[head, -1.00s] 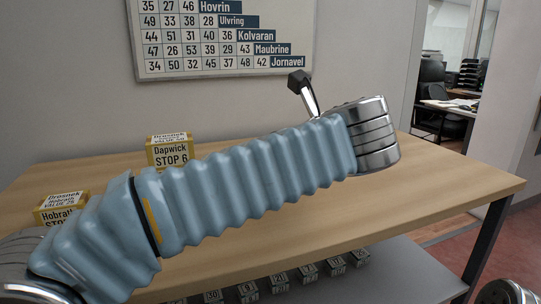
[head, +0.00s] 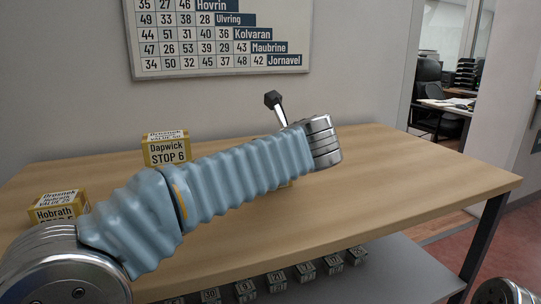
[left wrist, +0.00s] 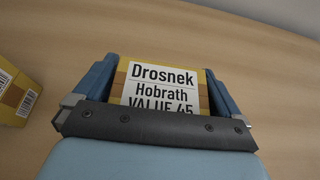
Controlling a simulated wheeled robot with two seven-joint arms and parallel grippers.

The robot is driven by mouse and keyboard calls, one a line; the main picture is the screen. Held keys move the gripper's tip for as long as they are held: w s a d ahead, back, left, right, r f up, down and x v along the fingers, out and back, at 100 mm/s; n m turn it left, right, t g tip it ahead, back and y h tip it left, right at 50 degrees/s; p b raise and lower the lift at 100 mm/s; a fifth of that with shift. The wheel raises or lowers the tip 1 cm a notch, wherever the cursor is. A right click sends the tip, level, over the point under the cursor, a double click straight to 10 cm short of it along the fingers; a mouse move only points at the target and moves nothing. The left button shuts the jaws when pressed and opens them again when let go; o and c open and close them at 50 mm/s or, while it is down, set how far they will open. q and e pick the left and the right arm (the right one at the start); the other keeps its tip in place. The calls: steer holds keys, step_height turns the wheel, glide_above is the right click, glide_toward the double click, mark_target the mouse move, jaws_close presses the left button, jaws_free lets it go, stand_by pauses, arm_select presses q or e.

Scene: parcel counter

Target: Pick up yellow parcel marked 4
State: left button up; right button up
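A yellow parcel (left wrist: 162,92) with a white label reading Drosnek, Hobrath, VALUE 45 lies between the two blue fingers of my left gripper (left wrist: 163,64) in the left wrist view. The fingers are wide apart, one beside each side of the parcel; contact is hard to judge. No number 4 shows on the visible part of its label. In the head view only a small yellow edge (head: 287,184) shows below my left arm, which hides the rest and the gripper. Part of my right arm shows at bottom right; its gripper is out of view.
A yellow parcel marked Dapwick STOP 6 (head: 166,149) stands at the table's back. Another marked Hobrath (head: 58,208) stands at the left. A yellow parcel (left wrist: 16,97) shows left of my gripper. The wooden table (head: 420,180) is clear at right. Numbered blocks (head: 306,271) sit below.

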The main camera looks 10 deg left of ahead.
arm_select(q)
steer(key=c, duration=0.7)
steer(key=shift+r, duration=0.1)
steer(key=shift+c, duration=0.2)
